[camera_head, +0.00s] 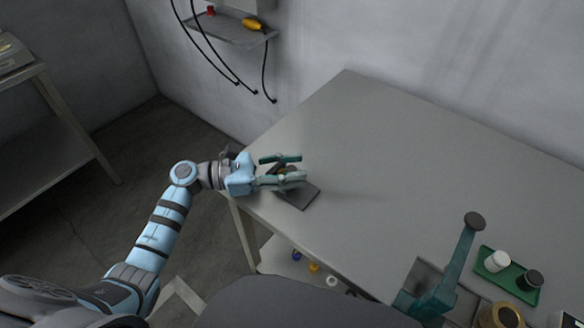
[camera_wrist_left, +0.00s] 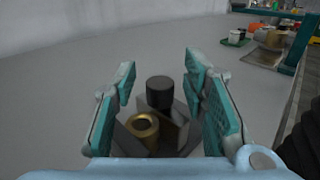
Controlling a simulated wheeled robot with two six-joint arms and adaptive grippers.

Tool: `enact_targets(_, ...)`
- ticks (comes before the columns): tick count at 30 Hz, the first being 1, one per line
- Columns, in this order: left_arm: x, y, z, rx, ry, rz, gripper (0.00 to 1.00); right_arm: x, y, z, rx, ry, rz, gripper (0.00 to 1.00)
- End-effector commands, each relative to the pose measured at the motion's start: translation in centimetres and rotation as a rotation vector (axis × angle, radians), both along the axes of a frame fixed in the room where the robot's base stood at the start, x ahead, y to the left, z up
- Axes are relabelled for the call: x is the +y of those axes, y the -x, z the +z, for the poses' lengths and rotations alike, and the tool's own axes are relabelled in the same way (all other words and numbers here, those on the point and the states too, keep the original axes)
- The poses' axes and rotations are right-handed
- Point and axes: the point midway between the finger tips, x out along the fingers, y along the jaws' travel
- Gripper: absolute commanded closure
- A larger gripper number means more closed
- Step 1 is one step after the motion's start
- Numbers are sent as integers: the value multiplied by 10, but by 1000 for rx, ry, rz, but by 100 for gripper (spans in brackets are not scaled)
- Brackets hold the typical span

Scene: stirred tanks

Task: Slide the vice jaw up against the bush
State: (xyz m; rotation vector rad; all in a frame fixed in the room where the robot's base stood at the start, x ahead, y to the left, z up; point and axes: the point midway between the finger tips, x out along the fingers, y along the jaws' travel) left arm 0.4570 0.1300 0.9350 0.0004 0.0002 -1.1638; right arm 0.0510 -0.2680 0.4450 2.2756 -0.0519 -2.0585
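My left gripper (camera_head: 296,167) is open at the near left corner of the table, over a small vice on a dark base plate (camera_head: 300,196). In the left wrist view, a hollow brass bush (camera_wrist_left: 143,127) stands upright among the vice's grey angled blocks (camera_wrist_left: 127,141). A black round knob (camera_wrist_left: 160,92) stands just beyond the bush, between the spread teal fingers and apart from both. The fingers and the gripper body hide part of the vice. I cannot tell whether the jaw touches the bush. My right gripper is not in view.
A teal press (camera_head: 452,270) stands at the table's right front, beside a green tray (camera_head: 512,279) with a white and a black piece. The middle of the grey table (camera_head: 370,160) is clear. A wall shelf (camera_head: 230,30) hangs behind.

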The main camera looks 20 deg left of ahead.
Motion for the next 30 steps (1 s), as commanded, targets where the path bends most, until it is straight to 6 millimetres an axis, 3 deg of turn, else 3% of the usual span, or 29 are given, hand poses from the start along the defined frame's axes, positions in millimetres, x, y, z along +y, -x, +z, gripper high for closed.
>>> enact_targets(7,14,6,-1,2,-2,1,61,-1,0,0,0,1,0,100)
enact_targets(15,81,34,-1,5,-6,2,61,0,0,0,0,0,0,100)
enact_targets(19,103,44,-1,3,-3,1,61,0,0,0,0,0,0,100)
enact_targets(30,111,48,0,0,1,0,61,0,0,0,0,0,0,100)
